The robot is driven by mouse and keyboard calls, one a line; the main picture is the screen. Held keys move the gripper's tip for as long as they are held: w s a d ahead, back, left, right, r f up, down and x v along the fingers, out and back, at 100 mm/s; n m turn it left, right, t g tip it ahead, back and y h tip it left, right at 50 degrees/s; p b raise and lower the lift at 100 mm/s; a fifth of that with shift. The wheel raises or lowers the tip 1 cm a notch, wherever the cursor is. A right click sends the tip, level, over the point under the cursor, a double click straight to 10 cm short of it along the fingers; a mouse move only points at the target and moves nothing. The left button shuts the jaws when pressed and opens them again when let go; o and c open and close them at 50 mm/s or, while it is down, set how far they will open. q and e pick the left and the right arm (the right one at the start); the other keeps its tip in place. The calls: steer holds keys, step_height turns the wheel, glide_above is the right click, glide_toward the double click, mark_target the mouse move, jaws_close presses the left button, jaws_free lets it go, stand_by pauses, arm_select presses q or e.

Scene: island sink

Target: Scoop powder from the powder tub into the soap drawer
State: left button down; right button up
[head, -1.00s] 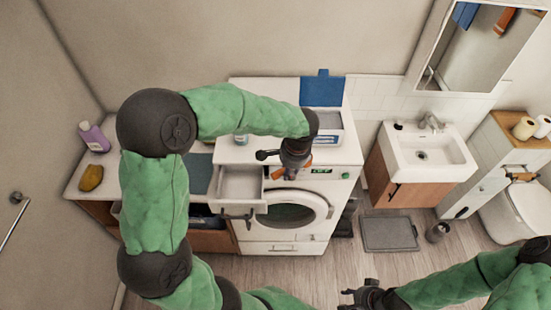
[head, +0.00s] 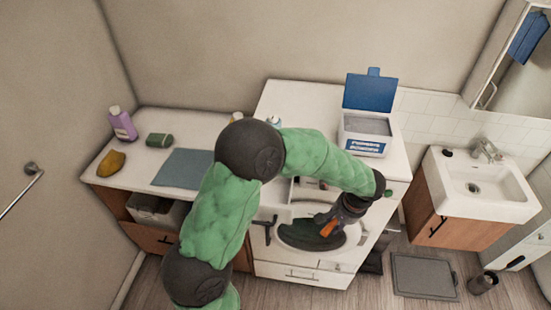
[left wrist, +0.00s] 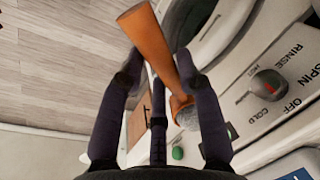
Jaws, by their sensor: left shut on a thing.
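The powder tub (head: 364,143) is a white box with its blue lid up, on top of the washing machine. Its grey contents show inside. The soap drawer (head: 274,212) is pulled out at the machine's upper left front, partly hidden behind my left arm. My left gripper (head: 338,220) is shut on the orange-handled scoop (head: 328,228), in front of the round door and right of the drawer. In the left wrist view the scoop (left wrist: 150,45) lies tilted between the fingers. My right gripper is out of view.
The counter at left holds a purple bottle (head: 122,124), a yellow sponge (head: 111,162), a green block (head: 159,140) and a blue-grey mat (head: 184,169). A sink (head: 484,187) stands at right, with a grey floor mat (head: 424,276) below it. A dial (left wrist: 268,84) is beside the scoop.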

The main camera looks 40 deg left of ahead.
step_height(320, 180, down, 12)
steer(key=b, duration=1.1)
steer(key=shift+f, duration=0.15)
